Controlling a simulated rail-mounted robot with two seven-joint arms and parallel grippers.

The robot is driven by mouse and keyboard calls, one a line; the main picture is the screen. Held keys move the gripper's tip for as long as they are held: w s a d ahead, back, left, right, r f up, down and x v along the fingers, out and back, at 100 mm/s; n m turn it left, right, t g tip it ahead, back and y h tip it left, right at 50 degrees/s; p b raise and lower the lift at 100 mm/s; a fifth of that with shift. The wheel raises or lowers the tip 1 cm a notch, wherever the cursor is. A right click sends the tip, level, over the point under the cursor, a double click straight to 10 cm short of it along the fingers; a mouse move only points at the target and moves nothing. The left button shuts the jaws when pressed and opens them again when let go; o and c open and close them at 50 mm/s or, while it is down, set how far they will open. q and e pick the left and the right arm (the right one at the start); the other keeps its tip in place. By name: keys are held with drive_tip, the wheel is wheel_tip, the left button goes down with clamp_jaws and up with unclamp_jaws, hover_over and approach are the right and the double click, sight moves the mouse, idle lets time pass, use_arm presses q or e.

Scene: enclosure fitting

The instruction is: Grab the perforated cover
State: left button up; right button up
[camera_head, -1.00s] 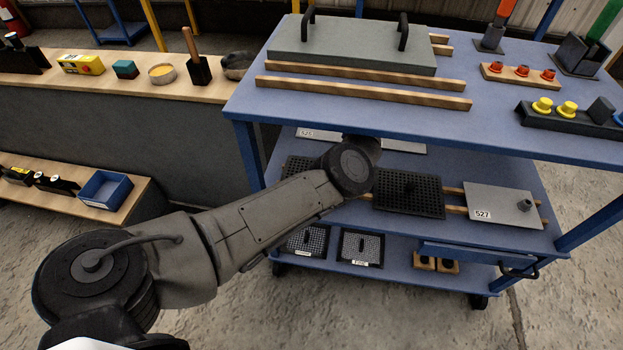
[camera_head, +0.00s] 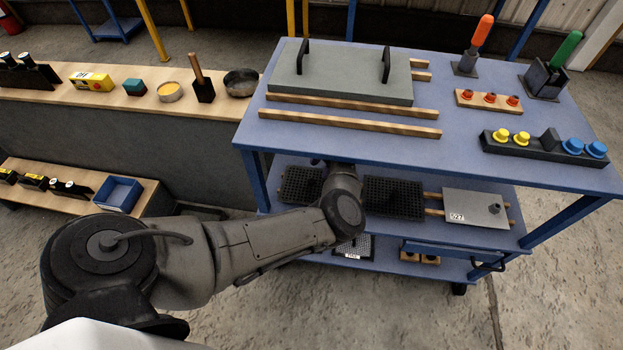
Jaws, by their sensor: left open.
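Two black perforated covers lie on the cart's middle shelf. The left perforated cover (camera_head: 299,185) is partly hidden by my left arm. My left gripper (camera_head: 318,163) reaches under the table top, by the right edge of the left perforated cover. My wrist hides most of it and only a small dark part shows. It is open, and I cannot tell whether it touches the cover. My right gripper is out of view.
The blue table top (camera_head: 330,146) overhangs the middle shelf. A grey plate marked 527 (camera_head: 474,209) lies right of the covers. A drawer (camera_head: 450,252) hangs at the right, under the middle shelf.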

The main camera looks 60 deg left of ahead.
sight(312, 181)
use_arm(q)
drive_tip(key=shift+s+d+p, duration=0.1)
drive_tip(key=shift+s+p, duration=0.35)
drive_tip(key=shift+s, duration=0.4)
drive_tip(key=b+x, duration=0.2)
drive_tip(key=x, duration=0.2)
drive_tip(key=shift+w+f, duration=0.1)
drive_tip(key=shift+s+f+b, duration=0.3)
drive_tip(key=shift+f, duration=0.15)
drive_tip(key=shift+w, duration=0.1)
drive_tip(key=shift+c, duration=0.6)
drive_tip(key=shift+r, duration=0.1)
clamp_jaws()
